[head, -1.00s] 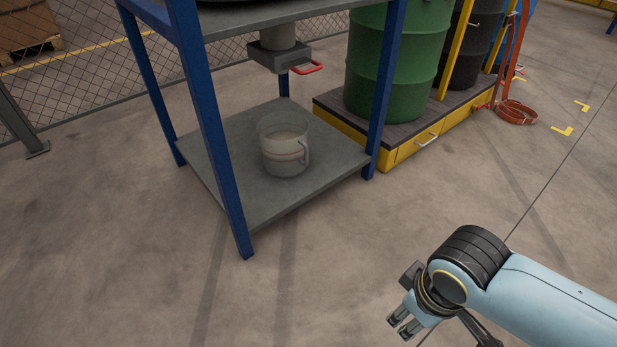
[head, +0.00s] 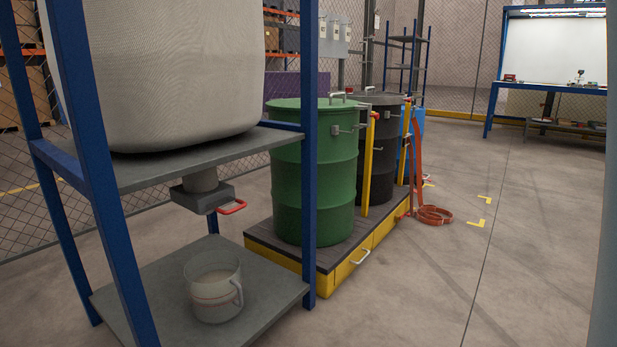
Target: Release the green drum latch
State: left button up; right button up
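The green drum (head: 315,178) stands upright on a yellow-edged platform (head: 345,277) behind the blue rack post, which covers part of it. Its lid is on. A small metal latch (head: 336,129) shows on its upper side near the rim, and another metal fitting (head: 361,126) sits at its right edge. Whether the latch is closed is too small to tell. Neither gripper is in view. A pale vertical shape at the right edge may be part of my arm.
A blue rack (head: 311,70) holds a large white bag (head: 170,70), with a red-handled outlet above a clear jug (head: 214,290). A black drum (head: 378,150) stands behind the green one. An orange strap (head: 433,214) lies on the floor. The floor on the right is clear.

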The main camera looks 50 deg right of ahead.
aim_at(376, 116)
jog(key=k+l+z, duration=0.1)
jog(key=z, duration=1.75)
